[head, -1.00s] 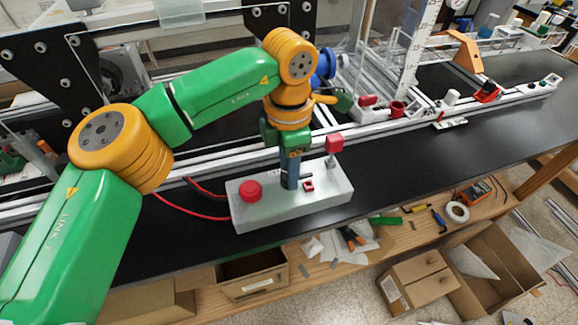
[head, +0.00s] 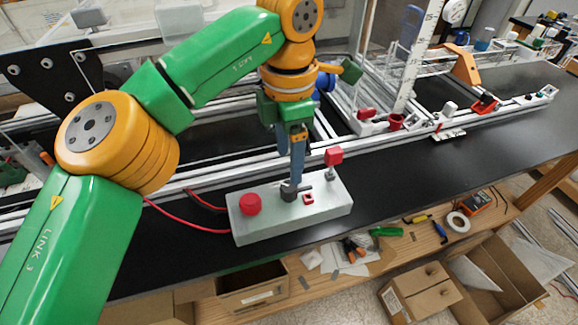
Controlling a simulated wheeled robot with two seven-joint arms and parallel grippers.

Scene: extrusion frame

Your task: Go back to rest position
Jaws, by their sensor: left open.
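My left arm comes in from the left, and its gripper (head: 297,180) points down over a pale grey control box (head: 325,212) on the black bench. The gripper is open. Its blue-grey fingers overlap in this view, with their tips just above or beside a dark grey knob (head: 289,193) with a short lever pointing right. I cannot tell whether they touch it. The box also carries a round red button (head: 250,203), a small red-and-white switch (head: 308,198) and a red block on a stem (head: 333,157). My right gripper is not in view.
Red cables (head: 185,222) run from the box's left side. Aluminium rails (head: 215,172) lie behind it. The black bench top (head: 430,165) is clear to the right.

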